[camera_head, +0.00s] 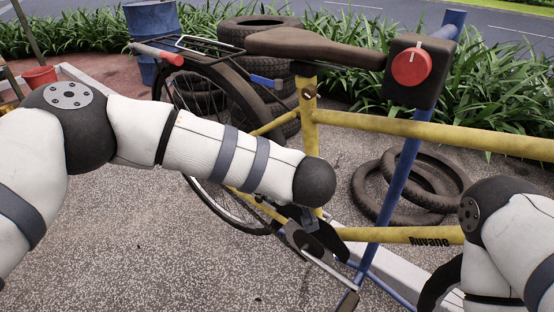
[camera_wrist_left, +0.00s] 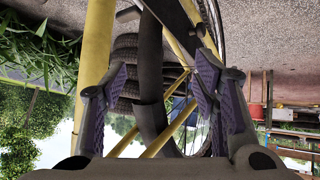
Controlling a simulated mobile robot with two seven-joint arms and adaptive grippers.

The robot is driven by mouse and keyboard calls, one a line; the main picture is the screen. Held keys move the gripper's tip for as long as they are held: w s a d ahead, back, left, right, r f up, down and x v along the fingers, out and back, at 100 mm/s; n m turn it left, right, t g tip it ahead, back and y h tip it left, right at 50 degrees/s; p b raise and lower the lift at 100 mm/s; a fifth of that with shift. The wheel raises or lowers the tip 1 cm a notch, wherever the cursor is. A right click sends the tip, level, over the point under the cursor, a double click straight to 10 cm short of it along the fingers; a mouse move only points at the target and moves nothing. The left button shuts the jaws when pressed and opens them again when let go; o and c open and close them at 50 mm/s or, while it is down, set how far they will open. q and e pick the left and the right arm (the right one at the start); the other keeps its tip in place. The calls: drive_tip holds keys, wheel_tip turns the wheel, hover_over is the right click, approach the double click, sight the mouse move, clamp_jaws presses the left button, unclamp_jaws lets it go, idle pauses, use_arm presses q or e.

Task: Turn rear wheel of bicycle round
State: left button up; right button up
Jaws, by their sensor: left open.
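My left gripper (camera_wrist_left: 158,78) is open, with purple pads, close to the front edge of the rear wheel. In the left wrist view, which is upside down, a dark curved band (camera_wrist_left: 150,60), tyre or mudguard, runs between the fingers. I cannot tell whether they touch it. Spokes (camera_wrist_left: 184,118) show to its right. My right gripper is out of view.
The blue stand post (camera_head: 397,180) carries a red knob (camera_head: 411,67). The crank (camera_head: 325,268) sits below my left wrist. Stacked tyres (camera_head: 255,30) stand behind the wheel, and loose tyres (camera_head: 372,205) lie behind the bicycle. Bare ground (camera_head: 130,255) is clear at front left.

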use_arm(q)
drive_tip(key=w+a+f+b, duration=0.1)
drive_tip(key=w, duration=0.3)
drive_tip(key=w+f, duration=0.1)
drive_tip(key=w, duration=0.3)
drive_tip(key=w+a+f+b, duration=0.1)
drive_tip(key=w+f, duration=0.1)
drive_tip(key=w, duration=0.1)
drive_tip(key=shift+w+a+b, duration=0.3)
drive_tip(key=shift+w, duration=0.1)
drive_tip(key=shift+w+r, duration=0.1)
drive_tip(key=shift+w, duration=0.05)
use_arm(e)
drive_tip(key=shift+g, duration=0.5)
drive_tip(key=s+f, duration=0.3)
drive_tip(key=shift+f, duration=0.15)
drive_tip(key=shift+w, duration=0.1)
